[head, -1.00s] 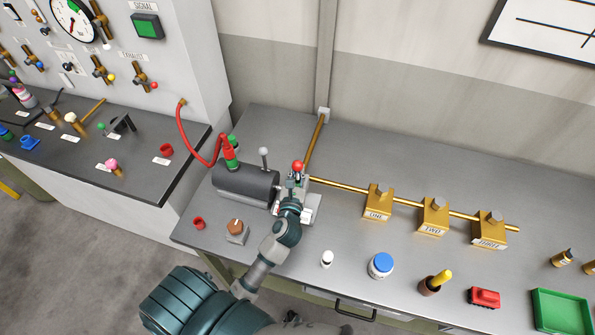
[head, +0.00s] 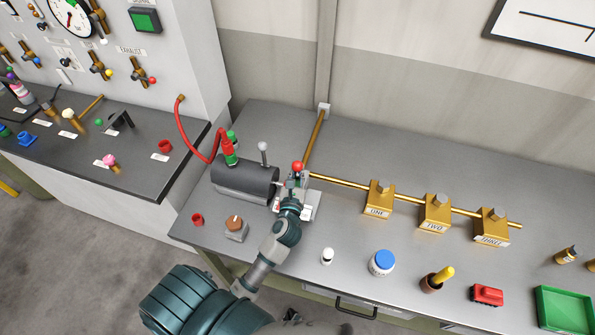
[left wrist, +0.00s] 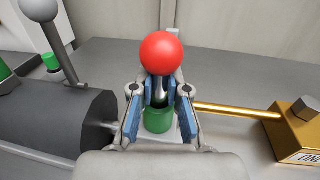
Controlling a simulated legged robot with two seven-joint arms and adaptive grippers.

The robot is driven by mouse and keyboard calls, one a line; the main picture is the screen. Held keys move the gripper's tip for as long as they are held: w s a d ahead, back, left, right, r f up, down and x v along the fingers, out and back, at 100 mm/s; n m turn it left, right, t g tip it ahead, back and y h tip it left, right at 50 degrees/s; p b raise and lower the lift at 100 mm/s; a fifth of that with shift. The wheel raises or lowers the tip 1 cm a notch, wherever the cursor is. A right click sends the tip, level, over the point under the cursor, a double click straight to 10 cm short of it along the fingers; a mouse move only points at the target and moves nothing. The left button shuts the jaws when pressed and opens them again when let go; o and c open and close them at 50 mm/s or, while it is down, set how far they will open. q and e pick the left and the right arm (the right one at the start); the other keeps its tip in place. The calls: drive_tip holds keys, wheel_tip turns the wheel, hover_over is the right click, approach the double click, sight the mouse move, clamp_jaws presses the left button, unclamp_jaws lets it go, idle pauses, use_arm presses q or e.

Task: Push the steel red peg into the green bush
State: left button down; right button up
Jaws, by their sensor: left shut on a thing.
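The steel peg has a round red knob (left wrist: 162,53) on top, which also shows in the head view (head: 298,166). My left gripper (left wrist: 160,92) is shut on the peg, its blue-padded fingers on either side of the steel shank below the knob. The green bush (left wrist: 159,119) is a short cylinder right below the fingertips in the left wrist view. The peg's lower end is at or in the bush's mouth; how deep I cannot tell. In the head view my gripper (head: 291,190) hides the bush. My right gripper is not seen.
A dark cylinder (head: 246,178) with a grey-knobbed lever stands left of the gripper. A brass pipe (head: 340,183) runs right to gold blocks (head: 379,198). A red hose (head: 188,140) lies behind. The bench front holds small items, including a blue-lidded jar (head: 382,262).

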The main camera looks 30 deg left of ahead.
use_arm(q)
drive_tip(key=shift+f+b, duration=0.6)
drive_tip(key=shift+f, duration=0.25)
drive_tip(key=c, duration=1.1)
unclamp_jaws()
drive_tip(key=shift+f, duration=0.1)
drive_tip(key=shift+s, duration=0.1)
drive_tip(key=shift+f, duration=0.1)
drive_tip(key=shift+s, duration=0.1)
drive_tip(key=shift+s+d+f, duration=0.1)
drive_tip(key=shift+s+d, duration=0.1)
drive_tip(key=shift+s, duration=0.05)
drive_tip(key=v, duration=1.1)
drive_tip(key=shift+r, duration=0.35)
